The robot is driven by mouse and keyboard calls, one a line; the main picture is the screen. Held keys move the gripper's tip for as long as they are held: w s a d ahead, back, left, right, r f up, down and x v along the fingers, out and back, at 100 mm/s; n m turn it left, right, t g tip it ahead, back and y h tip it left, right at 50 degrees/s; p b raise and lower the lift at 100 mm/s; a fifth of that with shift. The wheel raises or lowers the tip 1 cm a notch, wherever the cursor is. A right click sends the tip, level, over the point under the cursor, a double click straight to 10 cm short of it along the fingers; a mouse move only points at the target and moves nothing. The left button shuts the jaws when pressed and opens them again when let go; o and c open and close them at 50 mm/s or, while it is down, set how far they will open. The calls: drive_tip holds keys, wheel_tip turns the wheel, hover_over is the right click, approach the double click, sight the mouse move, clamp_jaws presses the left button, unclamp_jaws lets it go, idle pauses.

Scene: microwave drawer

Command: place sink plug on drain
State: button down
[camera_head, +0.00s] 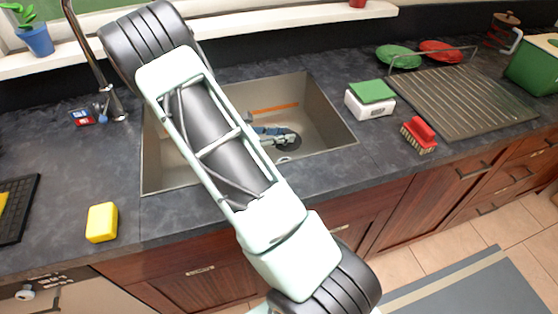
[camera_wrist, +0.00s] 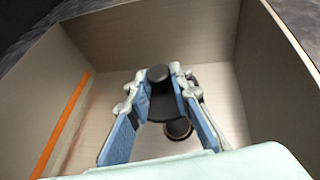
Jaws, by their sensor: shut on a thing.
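The sink plug (camera_wrist: 160,104) is black with a round knob, and it sits between the fingertips of my gripper (camera_wrist: 158,92) in the wrist view. The gripper is shut on it, inside the sink (camera_wrist: 215,85). The drain (camera_wrist: 178,130) is a dark ring on the sink floor, just below the plug in the picture and partly covered by it and a finger. In the head view my gripper (camera_head: 270,134) is low in the sink (camera_head: 325,110), beside a dark round shape; I cannot tell there whether this is plug or drain, nor how high the plug is.
An orange strip (camera_head: 273,109) lies in the sink, near its far wall. A tap (camera_head: 92,55) stands left of the sink. A yellow sponge (camera_head: 101,222), a white box with a green sponge (camera_head: 370,97) and a red brush (camera_head: 419,134) are on the counter.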

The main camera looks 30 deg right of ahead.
wheel_tip(320, 180, down, 10)
drive_tip(key=shift+f, duration=0.1)
idle(0.4)
drive_tip(key=shift+f, duration=0.1)
drive_tip(key=c, duration=1.7)
unclamp_jaws()
drive_tip(key=shift+c, duration=0.2)
drive_tip(key=v, duration=0.7)
drive_tip(key=shift+a+r, duration=0.25)
drive_tip(key=shift+a, duration=0.05)
